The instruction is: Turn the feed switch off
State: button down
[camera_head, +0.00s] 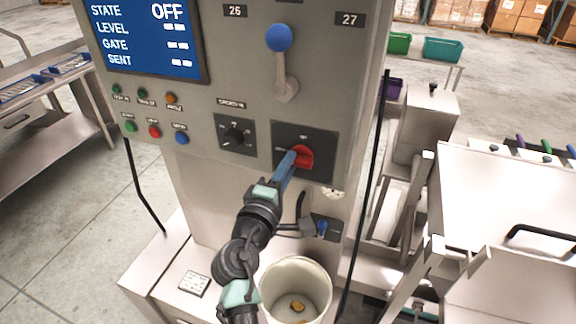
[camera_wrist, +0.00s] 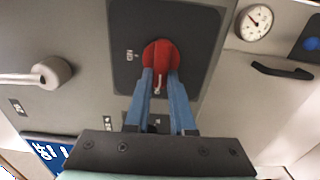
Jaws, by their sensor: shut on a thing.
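The feed switch is a red rotary knob (camera_head: 302,157) on a dark square plate on the grey control panel (camera_head: 205,165). In the wrist view the red knob (camera_wrist: 160,56) sits between the blue fingertips, with a small white mark at its lower edge. My gripper (camera_head: 291,160) reaches up to the knob from below left, and it also shows in the wrist view (camera_wrist: 160,75), its fingers closed on the knob from both sides. The screen (camera_head: 150,38) at upper left reads STATE OFF, with dashes beside LEVEL, GATE and SENT.
A blue-knobbed lever (camera_head: 279,42) stands above the switch. A black dial (camera_head: 236,137) and several coloured buttons (camera_head: 154,131) lie to its left. A white bucket (camera_head: 268,290) with yellowish pieces stands below my arm. A gauge (camera_wrist: 254,22) and black handle (camera_wrist: 282,70) show in the wrist view.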

jog(key=c, duration=0.8)
grip_release()
jog(key=shift+o, duration=0.2)
jog(key=b+v, duration=0.3)
jog(key=v, duration=1)
